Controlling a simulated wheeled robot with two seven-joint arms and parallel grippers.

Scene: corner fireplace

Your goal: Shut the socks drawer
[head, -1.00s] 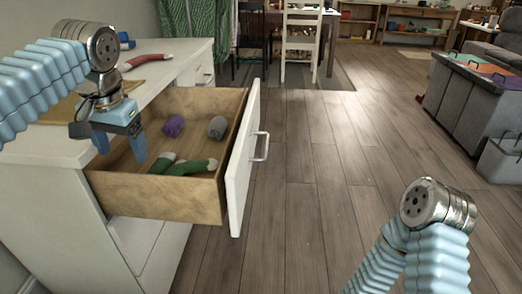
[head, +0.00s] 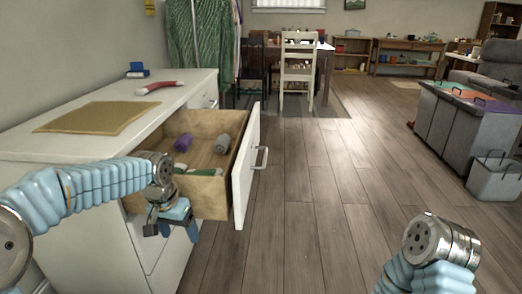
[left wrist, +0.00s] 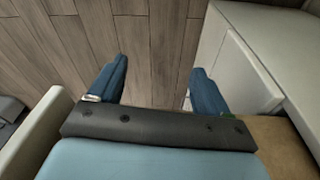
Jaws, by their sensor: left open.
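The socks drawer stands pulled out of the white dresser, its white front (head: 245,170) with a bar handle (head: 261,158) facing right. Inside lie a purple rolled sock (head: 184,143), a grey rolled sock (head: 222,144) and green socks partly hidden by my left arm. My left gripper (head: 193,234) is open and empty, low beside the drawer's near wooden side (head: 208,195). In the left wrist view its open fingers (left wrist: 160,72) point at the floor, with the drawer front (left wrist: 42,132) at left and the dresser (left wrist: 255,60) at right. My right gripper is out of view.
The dresser top (head: 165,98) holds a woven mat (head: 100,117), a red sock-like item (head: 155,87) and a small blue item (head: 138,71). Open wood floor (head: 320,190) lies right of the drawer. Grey bins (head: 450,125) stand at far right.

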